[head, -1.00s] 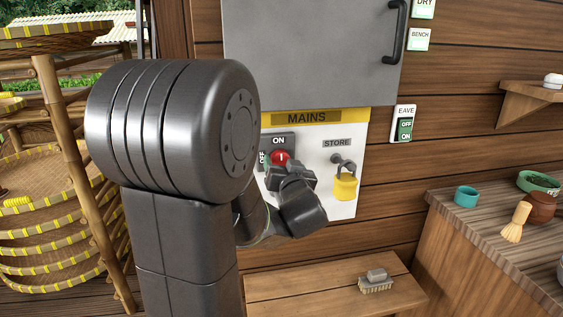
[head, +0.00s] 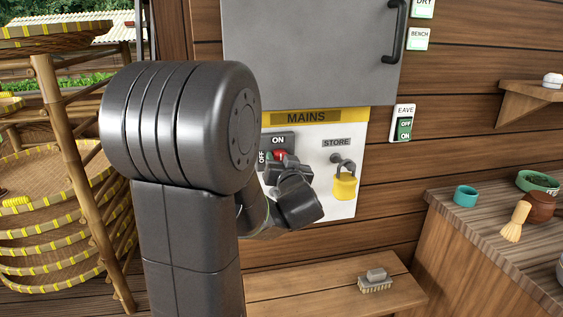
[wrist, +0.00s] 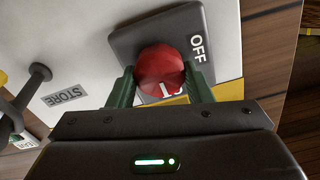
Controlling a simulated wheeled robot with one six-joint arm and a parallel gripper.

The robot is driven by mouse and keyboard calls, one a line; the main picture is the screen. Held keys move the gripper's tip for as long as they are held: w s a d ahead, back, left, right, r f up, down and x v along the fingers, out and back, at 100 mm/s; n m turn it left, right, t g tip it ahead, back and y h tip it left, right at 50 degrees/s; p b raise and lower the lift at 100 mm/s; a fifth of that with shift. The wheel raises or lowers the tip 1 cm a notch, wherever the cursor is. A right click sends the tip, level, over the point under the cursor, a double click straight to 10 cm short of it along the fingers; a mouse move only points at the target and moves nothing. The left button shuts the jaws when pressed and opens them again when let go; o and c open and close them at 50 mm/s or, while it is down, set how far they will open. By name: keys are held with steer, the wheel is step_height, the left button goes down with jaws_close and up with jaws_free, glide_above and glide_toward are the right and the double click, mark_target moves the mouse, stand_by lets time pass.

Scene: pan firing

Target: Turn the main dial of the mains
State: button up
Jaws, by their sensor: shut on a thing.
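The mains panel (head: 345,203) is white with a yellow strip lettered MAINS, under a grey cabinet. Its main dial (head: 281,154) is a round red knob on a dark plate marked ON at the top and OFF at the left. My gripper (head: 287,163) is at the dial and hides its lower part. In the wrist view the red dial (wrist: 160,66) sits between the green fingers of my gripper (wrist: 160,82), which is shut on it. A white mark shows on the dial's near edge.
A yellow padlock (head: 345,183) hangs from the STORE hasp right of the dial. The EAVE switch (head: 405,128) is on the wooden wall. A brush (head: 375,281) lies on the bench (head: 325,293) below. Basket racks (head: 60,230) stand left; a counter (head: 470,225) stands right.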

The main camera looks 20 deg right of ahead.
steer(key=shift+f, duration=0.1)
steer(key=shift+a+f+n+b, duration=0.1)
steer(key=shift+n+b, duration=3.25)
steer(key=shift+n, duration=1.05)
steer(key=shift+a+f+n+b, duration=0.1)
steer(key=shift+n+b, duration=3.2)
steer(key=shift+n, duration=1.1)
steer(key=shift+r, duration=0.1)
steer(key=o, duration=1)
